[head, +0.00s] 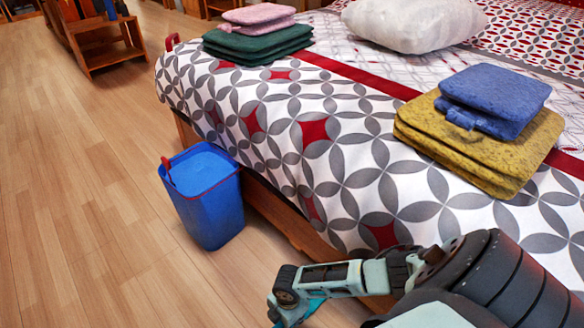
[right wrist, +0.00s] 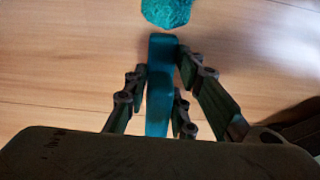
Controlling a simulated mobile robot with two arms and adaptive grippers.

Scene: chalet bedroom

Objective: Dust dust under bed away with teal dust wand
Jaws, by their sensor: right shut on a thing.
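My right gripper (head: 287,307) is low beside the bed at the bottom of the head view. In the right wrist view the gripper (right wrist: 162,72) is shut on the teal dust wand (right wrist: 160,95), with a finger on each side of its flat handle. The wand's rough teal head (right wrist: 166,11) shows at the top of that view, over the wood floor. The bed (head: 290,130) has a patterned grey, white and red cover and a wooden frame. The space under it is hidden, and no dust shows. My left gripper is out of view.
A blue bin (head: 208,205) stands on the floor against the bed's side. Folded yellow (head: 475,145), blue (head: 495,95), green (head: 258,44) and pink (head: 258,14) cloths and a white pillow (head: 412,24) lie on the bed. The floor (head: 80,190) at left is clear.

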